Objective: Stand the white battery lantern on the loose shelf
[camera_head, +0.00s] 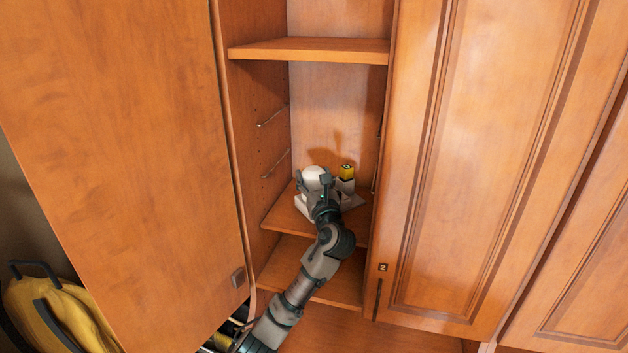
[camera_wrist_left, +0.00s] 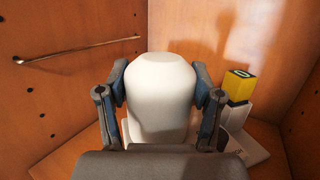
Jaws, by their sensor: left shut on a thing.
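The white battery lantern (camera_head: 313,174) is a rounded white body inside the open cabinet, and it fills the middle of the left wrist view (camera_wrist_left: 160,92). My left gripper (camera_head: 316,190) is shut on it, with one finger on each side in the left wrist view (camera_wrist_left: 161,98). The lantern looks upright, at or just above a wooden shelf (camera_head: 284,224) in the cabinet. My gripper hides its lower part, so I cannot tell whether it touches the shelf. I cannot tell from the picture whether this shelf is the loose one. My right gripper is not in view.
A white item with a yellow top (camera_head: 346,172) stands close right of the lantern; it also shows in the left wrist view (camera_wrist_left: 238,88). Another shelf (camera_head: 310,50) is above, and one (camera_head: 330,288) below. An open door (camera_head: 130,150) flanks the left; closed doors (camera_head: 480,170) flank the right.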

